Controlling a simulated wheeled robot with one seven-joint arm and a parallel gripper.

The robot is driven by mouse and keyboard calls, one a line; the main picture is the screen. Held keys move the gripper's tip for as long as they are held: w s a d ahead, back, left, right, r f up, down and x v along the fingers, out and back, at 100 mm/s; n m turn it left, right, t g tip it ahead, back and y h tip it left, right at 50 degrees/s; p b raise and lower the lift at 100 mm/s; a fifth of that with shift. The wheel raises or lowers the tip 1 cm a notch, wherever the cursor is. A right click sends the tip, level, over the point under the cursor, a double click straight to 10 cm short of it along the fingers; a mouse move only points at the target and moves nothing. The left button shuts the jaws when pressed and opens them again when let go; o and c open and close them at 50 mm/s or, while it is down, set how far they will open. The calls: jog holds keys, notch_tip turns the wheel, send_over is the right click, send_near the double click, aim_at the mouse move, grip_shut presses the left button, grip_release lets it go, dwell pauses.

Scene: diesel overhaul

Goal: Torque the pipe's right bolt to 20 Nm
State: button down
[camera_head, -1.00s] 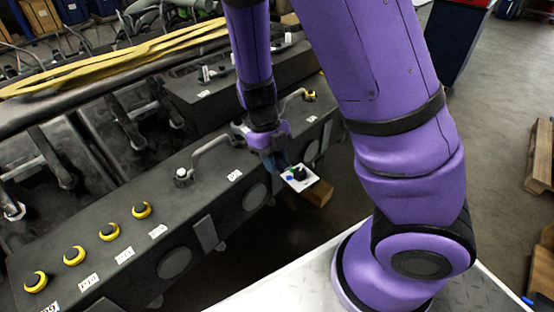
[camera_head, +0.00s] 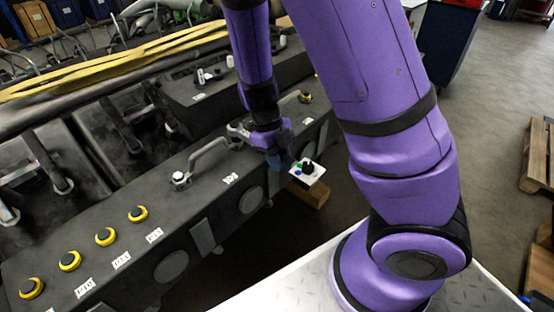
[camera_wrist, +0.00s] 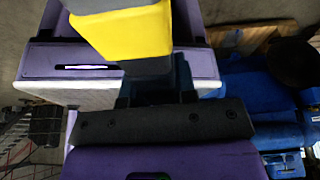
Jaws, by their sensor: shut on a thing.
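The grey bent pipe (camera_head: 208,152) lies on top of the long dark engine block (camera_head: 130,262). A pale bolt head (camera_head: 180,178) shows at its left end. Its right end meets a grey metal piece (camera_head: 238,131) beside my wrist. I cannot make out the right bolt there. My gripper (camera_head: 277,157) is low over the block's edge, just right of the pipe's right end. In the wrist view it is shut on a yellow and black tool (camera_wrist: 138,34). The tool's working end is hidden, so I cannot tell whether it touches the bolt.
A small white panel (camera_head: 307,172) with a dark knob shows beyond my gripper, above a brown block (camera_head: 309,194). A wooden pallet (camera_head: 539,158) lies at right on open floor.

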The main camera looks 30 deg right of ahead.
jog(key=shift+w+d+n+h, duration=0.15)
jog(key=shift+w+d+n, duration=0.15)
jog(key=shift+d+n, duration=0.3)
jog(key=shift+w+d+n+h, duration=0.15)
jog(key=shift+w+d+n, duration=0.2)
jog(key=shift+d, duration=0.35)
jog(key=shift+s, duration=0.1)
jog(key=shift+w+d+n+t+h, duration=0.2)
jog(key=shift+w+d+n, duration=0.2)
jog(key=shift+d+n, duration=0.2)
jog(key=shift+w+d+n+t+h, duration=0.1)
jog(key=shift+w+d+n+t, duration=0.1)
jog(key=shift+w+d+n, duration=0.35)
jog(key=shift+w+d+n, duration=0.35)
jog(key=shift+d+n, duration=0.1)
jog(key=shift+d, duration=0.15)
jog(key=shift+w+d+n, duration=0.35)
jog(key=shift+d+n, duration=0.1)
jog(key=shift+d, duration=0.15)
jog(key=shift+s+a, duration=0.1)
jog(key=shift+s+a, duration=0.2)
jog(key=shift+s, duration=0.05)
jog(key=shift+a, duration=0.15)
